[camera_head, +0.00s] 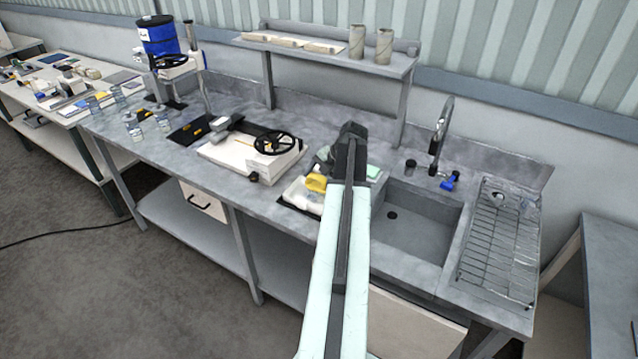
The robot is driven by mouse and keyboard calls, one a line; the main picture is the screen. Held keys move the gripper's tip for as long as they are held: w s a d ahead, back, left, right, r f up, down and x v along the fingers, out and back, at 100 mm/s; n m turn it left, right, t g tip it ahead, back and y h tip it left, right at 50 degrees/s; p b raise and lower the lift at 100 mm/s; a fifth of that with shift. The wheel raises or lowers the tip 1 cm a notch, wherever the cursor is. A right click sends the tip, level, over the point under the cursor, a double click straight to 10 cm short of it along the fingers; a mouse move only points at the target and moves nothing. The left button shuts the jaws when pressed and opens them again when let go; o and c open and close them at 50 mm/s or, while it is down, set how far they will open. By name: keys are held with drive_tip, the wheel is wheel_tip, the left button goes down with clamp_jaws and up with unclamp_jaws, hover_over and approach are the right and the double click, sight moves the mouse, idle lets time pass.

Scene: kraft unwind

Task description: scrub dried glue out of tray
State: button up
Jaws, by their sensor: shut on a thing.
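My arm rises from the bottom of the picture and reaches over the bench between the tray area and the sink. My gripper's fingers are hidden behind my own arm, so what they hold does not show. A small white tray (299,196) lies on the bench left of my arm. A yellow item (316,182) is at its right side, close to my arm; its exact kind is too small to tell. White shapes show at the tray, but dried glue cannot be made out. A pale green flat item (373,172) lies right of my arm, near the sink.
The sink basin (415,225), with a tall tap (440,135) behind it, is right of my arm. A wire rack (498,245) lies farther right. A machine with a black handwheel (277,143) stands left of the tray. A raised shelf (345,57) stands at the back.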

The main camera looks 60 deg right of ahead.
drive_tip(key=shift+r+p, duration=0.95)
drive_tip(key=shift+r, duration=0.45)
wheel_tip(320, 180, up, 3)
drive_tip(key=p, duration=0.3)
drive_tip(key=shift+r, duration=0.15)
drive_tip(key=shift+f, duration=0.2)
